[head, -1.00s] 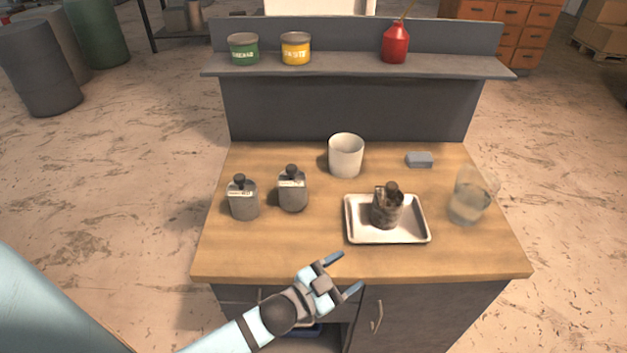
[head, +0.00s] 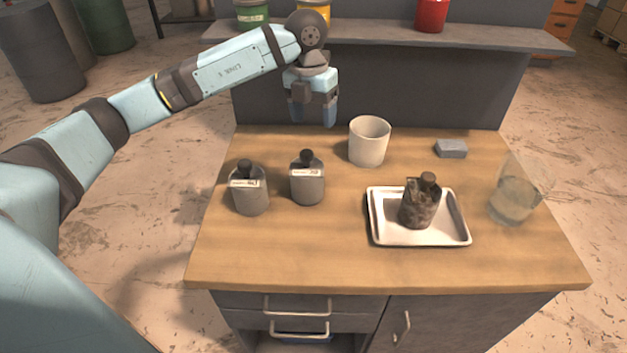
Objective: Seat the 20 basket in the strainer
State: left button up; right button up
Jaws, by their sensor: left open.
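Two grey baskets with dark knobs and white labels stand upright on the bench: the left basket (head: 250,195) and the middle basket (head: 307,187). Their label numbers are too small to read, so I cannot tell which is the 20. A dark, stained basket (head: 418,208) with a brown knob stands in a white tray (head: 388,240). No strainer is clearly identifiable; a white cup (head: 368,147) stands behind the tray. My left gripper (head: 313,120) is open and empty, fingers down, above the bench's back edge, left of the cup. My right gripper is not in view.
A glass jar (head: 512,200) with cloudy liquid stands at the right. A grey block (head: 451,148) lies at the back right. A shelf (head: 400,37) with a green can, a yellow can and a red container runs behind. The wooden bench front (head: 300,255) is clear.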

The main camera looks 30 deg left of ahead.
pick_arm(q)
jog(key=a+r, duration=0.1)
jog(key=a, duration=0.1)
jog(key=y, duration=0.1)
send_over(306, 152)
jog(key=shift+n, duration=0.3)
notch_tip(306, 152, down, 7)
jog(key=shift+s+a+f, duration=0.1)
jog(key=shift+f+p, duration=0.45)
jog(key=shift+f, duration=2.55)
jog(key=shift+c, duration=0.4)
grip_shut()
